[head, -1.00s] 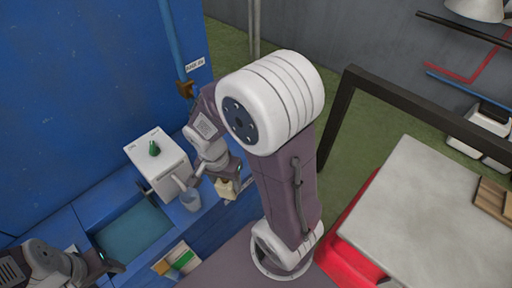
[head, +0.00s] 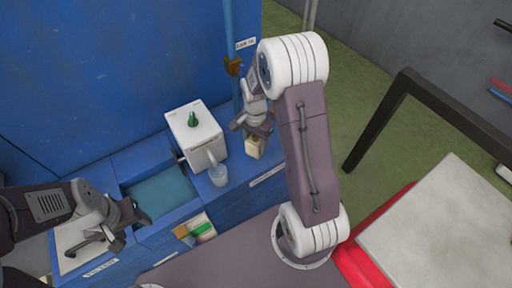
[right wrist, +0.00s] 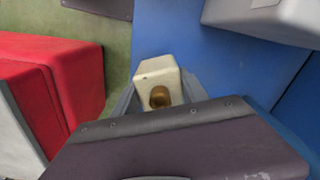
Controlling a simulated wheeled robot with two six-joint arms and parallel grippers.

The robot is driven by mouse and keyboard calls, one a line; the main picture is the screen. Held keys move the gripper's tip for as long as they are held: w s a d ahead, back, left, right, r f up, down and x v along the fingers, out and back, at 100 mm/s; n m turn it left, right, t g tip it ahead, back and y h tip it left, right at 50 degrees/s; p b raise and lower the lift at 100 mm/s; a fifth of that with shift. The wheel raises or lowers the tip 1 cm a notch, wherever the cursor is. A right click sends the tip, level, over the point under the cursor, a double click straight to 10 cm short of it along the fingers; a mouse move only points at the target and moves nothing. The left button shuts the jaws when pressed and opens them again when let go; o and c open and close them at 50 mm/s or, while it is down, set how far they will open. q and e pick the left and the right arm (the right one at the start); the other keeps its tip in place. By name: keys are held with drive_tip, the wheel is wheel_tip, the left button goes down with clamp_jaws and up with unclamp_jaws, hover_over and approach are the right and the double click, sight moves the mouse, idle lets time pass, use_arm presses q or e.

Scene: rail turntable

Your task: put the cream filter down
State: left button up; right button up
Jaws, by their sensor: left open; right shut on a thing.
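The cream filter (head: 253,148) is a small pale block in the head view, at the right end of the blue counter. My right gripper (head: 256,133) is shut on it from above. The right wrist view shows the filter (right wrist: 158,75) upright between the fingers, with a brass-coloured round opening in its face. Whether its underside touches the counter cannot be told. My left gripper (head: 127,224) is open and empty over the counter's front left part.
A white box (head: 206,137) with a green knob stands left of the filter, and a clear cup (head: 218,175) stands before its spout. A teal basin (head: 160,192) is sunk into the blue counter. A blue pipe (head: 229,30) rises behind. A grey-topped table (head: 440,225) stands at right.

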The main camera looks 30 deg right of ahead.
sight(255, 149)
drive_tip(key=shift+w+d+f, duration=0.2)
drive_tip(key=shift+w+f, duration=0.05)
drive_tip(key=shift+w, duration=0.15)
wheel_tip(255, 149, down, 4)
drive_tip(key=shift+s+r, duration=0.1)
drive_tip(key=shift+r, duration=0.15)
drive_tip(key=shift+f, duration=0.3)
drive_tip(key=shift+f, duration=0.15)
drive_tip(key=o, duration=1.5)
